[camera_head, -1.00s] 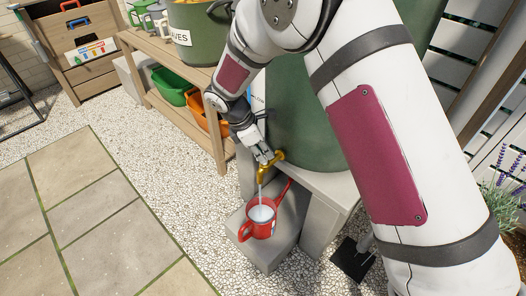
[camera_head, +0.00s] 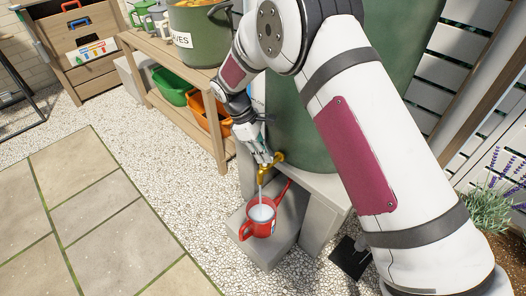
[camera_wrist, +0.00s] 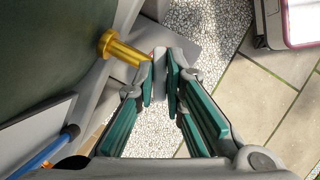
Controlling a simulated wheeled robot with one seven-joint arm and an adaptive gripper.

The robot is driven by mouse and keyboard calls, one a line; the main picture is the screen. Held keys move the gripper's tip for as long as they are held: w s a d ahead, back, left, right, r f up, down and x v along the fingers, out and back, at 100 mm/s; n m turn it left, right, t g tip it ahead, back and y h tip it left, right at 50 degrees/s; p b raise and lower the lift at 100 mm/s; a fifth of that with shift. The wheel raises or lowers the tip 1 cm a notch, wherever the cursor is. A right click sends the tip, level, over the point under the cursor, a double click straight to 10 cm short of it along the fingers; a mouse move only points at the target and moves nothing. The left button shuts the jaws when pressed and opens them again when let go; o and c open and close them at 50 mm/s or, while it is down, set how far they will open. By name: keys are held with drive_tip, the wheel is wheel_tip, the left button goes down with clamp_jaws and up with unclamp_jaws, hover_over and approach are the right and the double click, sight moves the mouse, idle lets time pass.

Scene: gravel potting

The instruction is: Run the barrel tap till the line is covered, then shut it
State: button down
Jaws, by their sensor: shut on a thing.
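The green barrel (camera_head: 305,120) stands on a grey stand, with a brass tap (camera_head: 278,158) low on its side. A pale stream runs down from the tap into a red watering can (camera_head: 262,228) below. Pale water fills part of the can; I cannot make out the line. My gripper (camera_head: 264,160) is at the tap. In the wrist view the brass tap (camera_wrist: 122,49) points towards my fingers (camera_wrist: 160,82), which are shut on the grey tap lever (camera_wrist: 160,66). The can is mostly hidden in that view.
The can rests on a grey block (camera_head: 270,250) in front of the stand. A wooden shelf (camera_head: 180,118) at left holds a green pot (camera_head: 198,60), with green and orange tubs below. Gravel and paving (camera_head: 90,215) lie open at left; lavender (camera_head: 490,205) grows at right.

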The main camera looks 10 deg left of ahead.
drive_tip(key=m+g, duration=0.1)
drive_tip(key=m, duration=0.1)
drive_tip(key=m+y, duration=0.1)
drive_tip(key=m, duration=0.2)
drive_tip(key=shift+w+g, duration=0.15)
drive_tip(key=shift+g, duration=0.25)
drive_tip(key=shift+m, duration=0.3)
drive_tip(key=c, duration=1.7)
unclamp_jaws()
drive_tip(key=shift+o, duration=0.2)
drive_tip(key=v, duration=1.2)
drive_tip(key=shift+w+d, duration=0.1)
